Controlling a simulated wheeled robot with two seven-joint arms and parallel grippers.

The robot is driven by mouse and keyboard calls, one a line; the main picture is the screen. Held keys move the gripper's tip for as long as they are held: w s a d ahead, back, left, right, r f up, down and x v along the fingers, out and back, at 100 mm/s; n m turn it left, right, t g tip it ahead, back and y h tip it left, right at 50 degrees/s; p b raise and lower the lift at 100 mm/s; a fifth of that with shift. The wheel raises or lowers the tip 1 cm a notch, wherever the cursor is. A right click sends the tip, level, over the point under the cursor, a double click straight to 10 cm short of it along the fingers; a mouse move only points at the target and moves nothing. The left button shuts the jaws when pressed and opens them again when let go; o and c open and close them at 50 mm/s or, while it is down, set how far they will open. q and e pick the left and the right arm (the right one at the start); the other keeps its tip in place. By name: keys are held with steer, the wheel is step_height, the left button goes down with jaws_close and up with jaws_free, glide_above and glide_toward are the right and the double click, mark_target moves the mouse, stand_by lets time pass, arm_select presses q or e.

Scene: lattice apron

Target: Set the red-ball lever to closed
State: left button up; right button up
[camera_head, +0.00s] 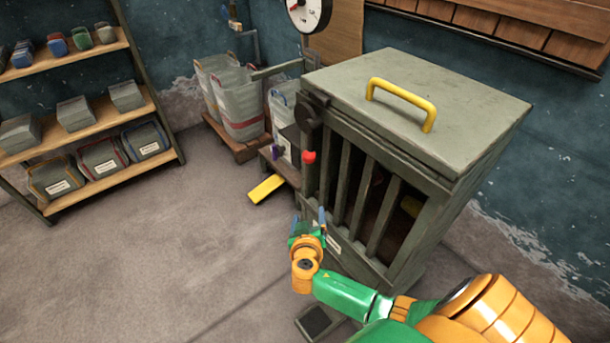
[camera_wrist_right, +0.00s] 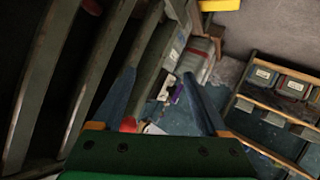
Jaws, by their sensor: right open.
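The red-ball lever (camera_head: 309,157) is on the left front corner of a grey-green slatted cabinet (camera_head: 455,90). Its ball hangs low, below a dark round mount (camera_head: 308,110). My right gripper (camera_head: 309,221) is open and empty, below the ball and apart from it, in front of the cabinet's lower front. In the right wrist view my open fingers (camera_wrist_right: 160,78) are spread. A red patch, seemingly the ball (camera_wrist_right: 128,124), shows near the base of the left finger, partly hidden by the gripper. My left gripper is not in view.
A yellow handle (camera_head: 402,102) is on the cabinet top. Grey bins (camera_head: 237,105) stand on a pallet behind left. A yellow bar (camera_head: 266,188) sticks out low beside the cabinet. Shelves (camera_head: 85,140) with boxes stand at left. The floor (camera_head: 170,250) at left is clear.

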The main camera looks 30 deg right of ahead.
mark_target(308, 160)
step_height(308, 160, up, 11)
steer(key=w+m+t+h+b, duration=0.2)
steer(key=w+m+t+h, duration=0.1)
steer(key=m+h, duration=0.15)
steer(key=shift+m+y, duration=0.35)
steer(key=shift+m, duration=0.1)
steer(key=x, duration=0.7)
steer(key=shift+s+d+r, duration=0.15)
steer(key=shift+d+r, duration=0.1)
steer(key=shift+r, duration=0.15)
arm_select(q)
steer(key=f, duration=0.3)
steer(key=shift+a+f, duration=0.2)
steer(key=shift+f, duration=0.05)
arm_select(e)
jaws_close()
